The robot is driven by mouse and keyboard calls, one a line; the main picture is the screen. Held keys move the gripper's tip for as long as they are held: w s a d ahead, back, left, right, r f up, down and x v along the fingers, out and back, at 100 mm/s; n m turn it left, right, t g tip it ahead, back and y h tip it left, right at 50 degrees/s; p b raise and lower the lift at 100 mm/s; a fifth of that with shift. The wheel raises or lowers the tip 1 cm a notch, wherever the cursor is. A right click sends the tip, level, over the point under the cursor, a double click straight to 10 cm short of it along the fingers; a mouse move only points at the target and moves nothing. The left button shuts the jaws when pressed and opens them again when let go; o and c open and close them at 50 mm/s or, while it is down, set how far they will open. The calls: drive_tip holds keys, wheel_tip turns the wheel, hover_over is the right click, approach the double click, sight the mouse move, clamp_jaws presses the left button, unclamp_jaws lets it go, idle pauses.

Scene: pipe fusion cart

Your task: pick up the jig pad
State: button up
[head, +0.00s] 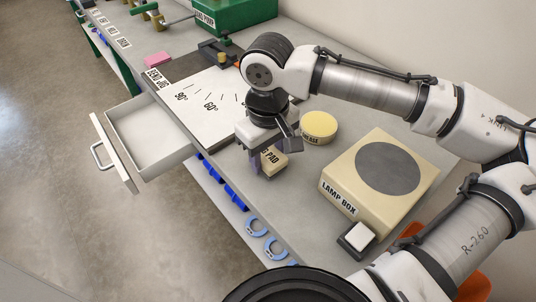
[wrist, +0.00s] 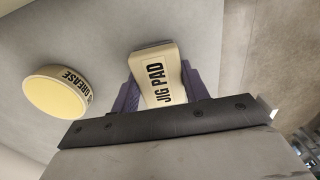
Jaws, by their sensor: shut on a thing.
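The jig pad (wrist: 158,75) is a cream block with black "JIG PAD" lettering. In the wrist view it lies between the two purple fingers of my gripper (wrist: 160,92), which is shut on it from both sides. In the head view the jig pad (head: 274,160) shows partly at the bench's front edge, under my gripper (head: 264,160). The fingers and wrist hide part of the pad there. I cannot tell whether it touches the bench top or is slightly above it.
A round yellow grease tin (head: 319,126) stands just right of the pad. The lamp box (head: 385,180) is farther right, with a small white-topped block (head: 356,238) before it. The bend jig board (head: 205,105) lies left. An open drawer (head: 150,140) juts out from the bench front.

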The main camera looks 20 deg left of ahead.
sight(268, 154)
wheel_tip(268, 154, up, 20)
drive_tip(key=shift+f, duration=0.25)
idle(0.3)
drive_tip(key=o, duration=0.3)
drive_tip(key=shift+c, duration=1)
idle(0.8)
